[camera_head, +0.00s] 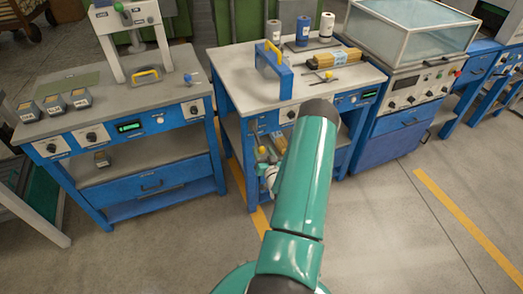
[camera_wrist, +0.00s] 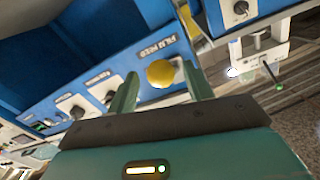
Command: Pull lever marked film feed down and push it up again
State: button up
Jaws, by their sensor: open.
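The film feed lever shows in the wrist view as a yellow ball knob (camera_wrist: 160,73) beside a dark "FILM FEED" label (camera_wrist: 155,49) on a blue panel. My gripper (camera_wrist: 159,69) is open, with one green finger on each side of the knob. A gap shows between the knob and each finger; whether the knob lies fully between the tips in depth I cannot tell. In the head view a small yellow knob (camera_head: 262,150) shows at the front of the middle bench. My gripper there is mostly hidden behind my green arm.
The middle bench (camera_head: 230,62) carries a blue frame (camera_head: 272,72), several rolls and a wood piece. Dark knobs (camera_wrist: 72,107) sit on the panel near the lever. A left bench (camera_head: 110,97) and a glass-covered machine (camera_head: 415,30) flank it. The floor at right is clear.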

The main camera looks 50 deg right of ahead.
jog(key=shift+x, duration=0.85)
grip_shut()
jog(key=shift+a, duration=0.1)
